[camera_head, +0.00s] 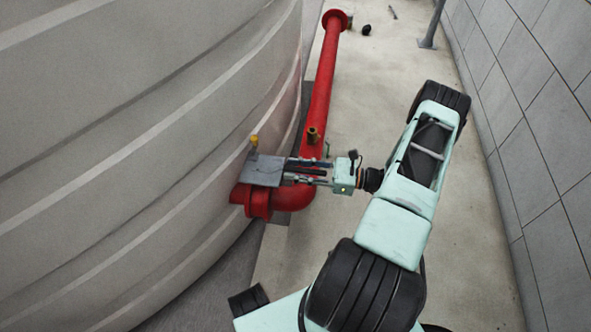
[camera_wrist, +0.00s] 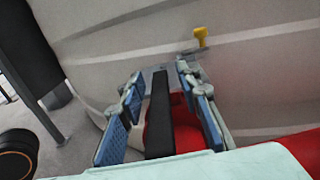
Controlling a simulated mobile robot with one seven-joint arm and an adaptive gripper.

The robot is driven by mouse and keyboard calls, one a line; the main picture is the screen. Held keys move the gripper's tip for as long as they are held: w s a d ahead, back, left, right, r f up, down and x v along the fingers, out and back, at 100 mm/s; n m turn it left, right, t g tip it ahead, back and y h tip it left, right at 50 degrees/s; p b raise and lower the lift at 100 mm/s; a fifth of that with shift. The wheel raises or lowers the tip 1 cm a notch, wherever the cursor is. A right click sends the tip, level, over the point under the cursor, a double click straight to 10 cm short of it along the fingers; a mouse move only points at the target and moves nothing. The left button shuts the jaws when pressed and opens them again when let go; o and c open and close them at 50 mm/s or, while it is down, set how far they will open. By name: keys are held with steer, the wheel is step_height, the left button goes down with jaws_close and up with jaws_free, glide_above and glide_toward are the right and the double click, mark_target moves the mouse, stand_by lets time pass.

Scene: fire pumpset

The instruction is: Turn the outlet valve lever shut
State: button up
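The outlet valve lever shows in the wrist view as a long black bar (camera_wrist: 159,118) in front of the red pipe (camera_wrist: 186,132). In the head view, the lever (camera_head: 303,171) runs from a grey plate (camera_head: 263,171) on the red outlet pipe towards my gripper. My gripper (camera_head: 298,172) is open around the lever. In the wrist view, the blue pads of my gripper (camera_wrist: 160,100) stand on either side of the bar, with gaps visible on both sides. The far end of the lever is partly hidden by the fingers and plate.
A large pale ribbed tank (camera_head: 150,150) stands close on the left. A yellow knob (camera_head: 254,141) rises by the plate. A tiled wall (camera_head: 540,130) bounds the right; concrete floor between is mostly clear.

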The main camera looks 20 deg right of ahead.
jaws_close()
